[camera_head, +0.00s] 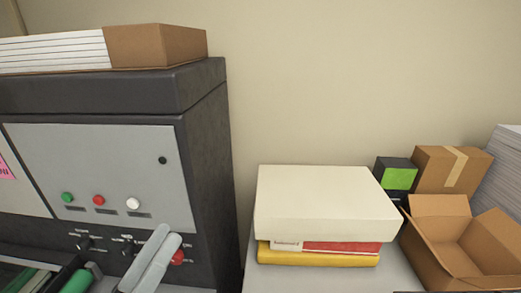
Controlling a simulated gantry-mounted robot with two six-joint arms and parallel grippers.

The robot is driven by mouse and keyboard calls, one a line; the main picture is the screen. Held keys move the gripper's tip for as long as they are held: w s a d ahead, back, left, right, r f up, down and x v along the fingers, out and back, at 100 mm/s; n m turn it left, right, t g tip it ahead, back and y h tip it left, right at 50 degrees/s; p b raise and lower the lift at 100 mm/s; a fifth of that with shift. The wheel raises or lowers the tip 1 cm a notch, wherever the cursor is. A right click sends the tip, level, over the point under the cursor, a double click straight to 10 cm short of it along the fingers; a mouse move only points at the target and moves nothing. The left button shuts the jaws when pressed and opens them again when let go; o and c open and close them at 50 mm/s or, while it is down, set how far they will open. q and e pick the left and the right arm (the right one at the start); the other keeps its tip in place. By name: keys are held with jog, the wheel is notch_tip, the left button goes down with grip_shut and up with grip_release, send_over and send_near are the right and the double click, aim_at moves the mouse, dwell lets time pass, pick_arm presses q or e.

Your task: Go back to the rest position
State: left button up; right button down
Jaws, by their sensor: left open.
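My left gripper (167,239) shows at the bottom, left of centre, as two pale grey fingers pointing up and to the right. It is open, and nothing shows between the fingers. It is in front of the lower right of the machine's control panel (110,165) and partly covers it. I cannot tell whether it touches the panel. My right gripper is not in view.
The dark machine (208,150) fills the left, with green (67,197), red (98,200) and white (133,203) buttons. A cardboard box (160,46) lies on top. Right, a table holds a white box (325,205) on coloured packs and an open carton (445,250).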

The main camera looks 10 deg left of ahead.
pick_arm(q)
jog(key=s+d+r+m+t+h, duration=0.1)
jog(key=s+d+r+m, duration=0.15)
jog(key=r, duration=0.55)
jog(key=s+d+r+m+t+h, duration=0.1)
jog(key=r+m+t, duration=0.15)
jog(key=r, duration=0.55)
jog(key=a+r+n+t+y+p, duration=0.1)
jog(key=a+r+n+t+y, duration=0.1)
jog(key=a+r+y, duration=0.6)
notch_tip(320, 180, up, 20)
jog(key=d+y+p, duration=0.1)
jog(key=d+p, duration=0.1)
jog(key=p, duration=2.1)
jog(key=shift+s+d+f+y, duration=0.2)
jog(key=shift+s+d+y, duration=0.1)
jog(key=shift+s, duration=0.1)
